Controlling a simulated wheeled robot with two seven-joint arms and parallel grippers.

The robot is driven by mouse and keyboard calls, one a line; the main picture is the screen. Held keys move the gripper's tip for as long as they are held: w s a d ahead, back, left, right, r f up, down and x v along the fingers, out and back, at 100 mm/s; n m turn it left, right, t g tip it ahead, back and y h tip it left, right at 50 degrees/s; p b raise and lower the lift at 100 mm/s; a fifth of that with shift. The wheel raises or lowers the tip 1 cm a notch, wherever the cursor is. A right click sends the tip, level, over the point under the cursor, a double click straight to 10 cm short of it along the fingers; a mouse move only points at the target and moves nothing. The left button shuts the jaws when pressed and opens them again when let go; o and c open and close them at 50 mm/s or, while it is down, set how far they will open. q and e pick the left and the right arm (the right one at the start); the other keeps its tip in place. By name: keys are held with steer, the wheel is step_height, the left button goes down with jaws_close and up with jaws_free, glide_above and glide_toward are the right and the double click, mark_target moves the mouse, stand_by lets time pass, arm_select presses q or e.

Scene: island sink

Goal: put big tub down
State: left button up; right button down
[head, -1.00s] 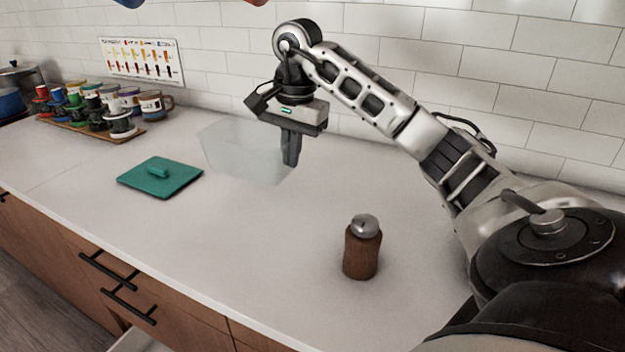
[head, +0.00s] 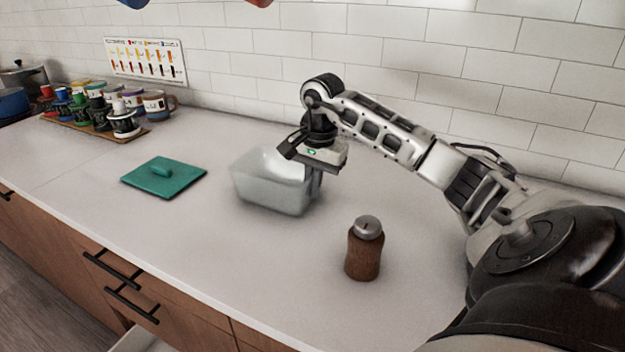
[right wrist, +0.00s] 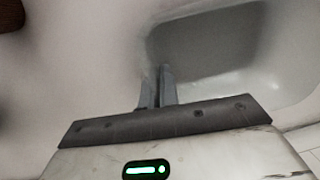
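The big tub (head: 272,190) is a translucent, whitish open box over the middle of the counter; it looks upright. I cannot tell whether its bottom touches the counter. My right gripper (head: 316,182) points down at the tub's right end, its fingers partly hidden by the tub. In the right wrist view the gripper (right wrist: 158,88) has its fingers close together on the tub's wall, and the tub (right wrist: 235,80) looks empty. My left gripper is not in view.
A teal lid (head: 163,178) with a handle lies left of the tub. A brown shaker (head: 364,252) with a metal top stands in front to the right. A wooden tray (head: 128,137) with jars and mugs (head: 155,104) is at the back left.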

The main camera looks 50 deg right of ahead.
steer(key=c, duration=1.7)
jaws_free()
steer(key=shift+r, duration=0.2)
steer(key=r, duration=0.7)
steer(key=s+r, duration=0.1)
steer(key=r, duration=0.3)
steer(key=shift+s+d+r+p, duration=0.1)
steer(key=shift+d+r+p, duration=0.1)
steer(key=shift+r+p, duration=0.15)
